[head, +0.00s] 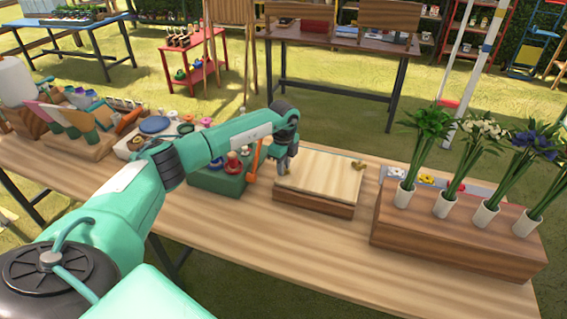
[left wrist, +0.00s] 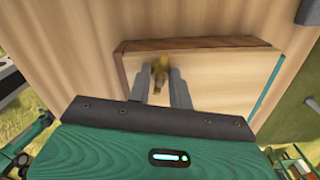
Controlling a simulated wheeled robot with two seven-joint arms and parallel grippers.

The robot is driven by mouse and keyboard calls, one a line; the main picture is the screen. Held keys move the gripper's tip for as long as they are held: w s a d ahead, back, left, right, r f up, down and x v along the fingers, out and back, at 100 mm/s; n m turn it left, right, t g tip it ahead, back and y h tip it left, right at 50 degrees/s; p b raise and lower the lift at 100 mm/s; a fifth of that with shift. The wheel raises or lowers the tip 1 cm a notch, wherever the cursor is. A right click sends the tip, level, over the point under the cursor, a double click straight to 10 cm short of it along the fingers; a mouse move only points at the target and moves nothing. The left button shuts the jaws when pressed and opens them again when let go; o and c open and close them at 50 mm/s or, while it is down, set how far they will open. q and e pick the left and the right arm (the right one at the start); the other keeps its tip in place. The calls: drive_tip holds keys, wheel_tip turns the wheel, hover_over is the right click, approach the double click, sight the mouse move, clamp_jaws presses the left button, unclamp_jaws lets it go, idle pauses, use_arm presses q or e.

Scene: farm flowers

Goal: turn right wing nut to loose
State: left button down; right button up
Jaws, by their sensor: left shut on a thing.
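The wooden press (head: 330,182) lies flat on the table in the head view, with a pale top board and a darker base. A brass wing nut (head: 358,165) shows at its right end. My left gripper (head: 283,172) is at the left end of the press, pointing down. In the left wrist view my left gripper's fingers (left wrist: 161,88) are shut on a brass wing nut (left wrist: 160,66) near the edge of the press (left wrist: 225,80). I cannot tell for sure whether this is the one called right. My right gripper is not in view.
A green box with red knobs (head: 222,180) stands close left of the press. A brown wooden block (head: 450,235) with several white flower tubes stands to the right. Tools and holders crowd the left of the table. The table's front (head: 270,240) is clear.

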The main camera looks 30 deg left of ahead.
use_arm(q)
drive_tip(key=shift+n, duration=0.7)
drive_tip(key=shift+f+n+p, duration=0.1)
drive_tip(key=shift+n+p, duration=0.4)
drive_tip(key=shift+n, duration=0.2)
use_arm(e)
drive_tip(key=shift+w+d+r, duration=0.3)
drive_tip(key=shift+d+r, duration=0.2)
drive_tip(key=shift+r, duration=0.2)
